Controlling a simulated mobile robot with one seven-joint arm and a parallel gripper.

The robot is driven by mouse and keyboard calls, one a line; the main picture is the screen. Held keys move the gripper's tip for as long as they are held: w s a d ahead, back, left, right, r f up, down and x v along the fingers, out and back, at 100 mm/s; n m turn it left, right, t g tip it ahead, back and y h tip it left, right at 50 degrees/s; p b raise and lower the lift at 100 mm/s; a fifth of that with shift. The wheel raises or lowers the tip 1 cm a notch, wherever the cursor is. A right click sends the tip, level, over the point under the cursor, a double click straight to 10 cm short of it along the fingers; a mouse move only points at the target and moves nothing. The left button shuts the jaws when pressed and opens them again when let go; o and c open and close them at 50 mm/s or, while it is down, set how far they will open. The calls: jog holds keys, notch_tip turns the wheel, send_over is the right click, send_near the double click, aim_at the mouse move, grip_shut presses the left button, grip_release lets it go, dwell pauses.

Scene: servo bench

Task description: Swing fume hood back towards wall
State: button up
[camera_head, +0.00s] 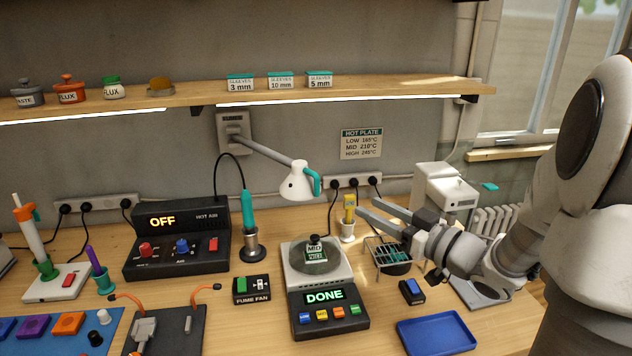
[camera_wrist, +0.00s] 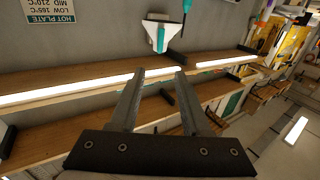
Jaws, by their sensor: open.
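The fume hood (camera_head: 300,182) is a small white cone with a teal handle (camera_head: 313,180). It hangs on a grey arm (camera_head: 262,151) that reaches out from a wall bracket (camera_head: 233,133), above and behind the hot plate (camera_head: 317,262).
A shelf (camera_head: 400,91) with jars and sleeve boxes runs along the wall above the hood. A yellow-handled tool in a white cup (camera_head: 348,228) and a wire basket (camera_head: 388,250) stand near my gripper. A blue tray (camera_head: 436,334) lies front right.

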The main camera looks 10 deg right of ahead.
aim_at(319, 181)
jog(key=x, duration=1.6)
jog(key=shift+w+a, duration=0.2)
jog(key=shift+w, duration=0.15)
grip_shut()
jog(key=shift+r, duration=0.1)
dwell(0.5)
